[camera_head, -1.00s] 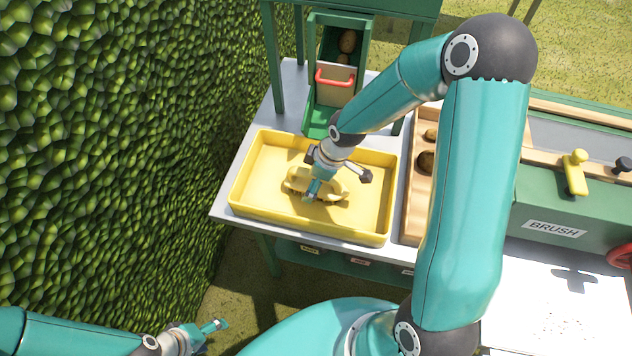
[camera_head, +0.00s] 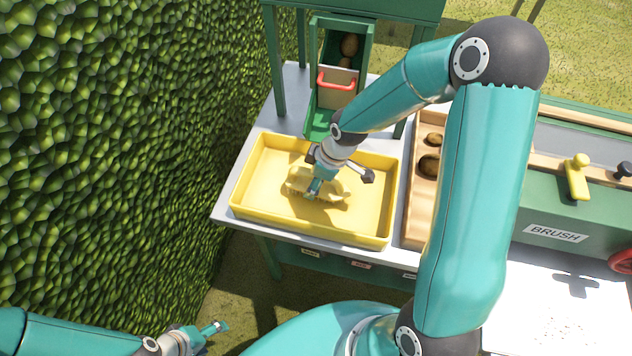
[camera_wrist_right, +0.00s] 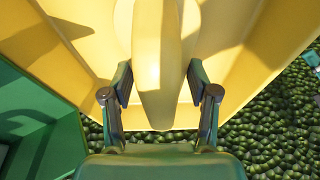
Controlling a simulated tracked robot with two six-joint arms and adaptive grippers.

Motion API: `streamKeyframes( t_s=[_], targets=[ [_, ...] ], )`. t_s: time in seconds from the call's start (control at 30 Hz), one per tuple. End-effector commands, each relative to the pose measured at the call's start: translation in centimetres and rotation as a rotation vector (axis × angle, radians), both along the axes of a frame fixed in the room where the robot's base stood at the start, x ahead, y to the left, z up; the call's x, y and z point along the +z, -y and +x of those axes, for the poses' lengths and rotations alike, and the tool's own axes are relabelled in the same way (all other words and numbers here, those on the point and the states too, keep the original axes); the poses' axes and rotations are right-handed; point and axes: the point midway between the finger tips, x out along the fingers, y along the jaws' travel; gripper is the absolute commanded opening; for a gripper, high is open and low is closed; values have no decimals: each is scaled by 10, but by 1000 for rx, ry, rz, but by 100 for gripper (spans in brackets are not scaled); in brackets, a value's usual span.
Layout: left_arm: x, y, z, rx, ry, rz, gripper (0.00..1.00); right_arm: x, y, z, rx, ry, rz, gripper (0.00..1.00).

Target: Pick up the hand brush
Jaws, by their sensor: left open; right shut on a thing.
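The hand brush (camera_head: 338,192) is yellow and is at the yellow tray, with its ends showing on both sides of my right gripper (camera_head: 317,184). In the right wrist view the brush's yellow handle (camera_wrist_right: 157,65) stands between the two fingers of the right gripper (camera_wrist_right: 158,85), which is shut on it. I cannot tell whether the brush touches the tray floor. My left gripper (camera_head: 212,336) is open and empty at the lower left, well away from the brush.
The yellow tray (camera_head: 275,228) has raised walls around the brush. Behind it is a green chute (camera_head: 320,122) with a red handle. A wooden rack (camera_head: 415,215) stands right of the tray, then a green box labelled BRUSH (camera_head: 555,234). A hedge (camera_head: 110,150) fills the left.

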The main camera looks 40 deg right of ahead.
Motion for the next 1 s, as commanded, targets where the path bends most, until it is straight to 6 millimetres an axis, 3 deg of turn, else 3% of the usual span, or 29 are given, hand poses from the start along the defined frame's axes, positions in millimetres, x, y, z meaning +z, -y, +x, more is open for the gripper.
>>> streamKeyframes(
  t_s=[0.27, 0.6, 0.8, 1.0],
  targets=[
    [2, 0, 0, 0, 0, 0, 68, 54, 0, 1, -1, 9, 0, 20],
    [1, 0, 0, 0, 0, 0, 68, 145, 0, 1, 0, 9, 0, 20],
    [2, 0, 0, 0, 0, 0, 68, 177, 0, 0, -1, 3, 1, 20],
    [2, 0, 0, 0, 0, 0, 68, 187, 0, 0, -2, 0, 1, 20]
  ],
)
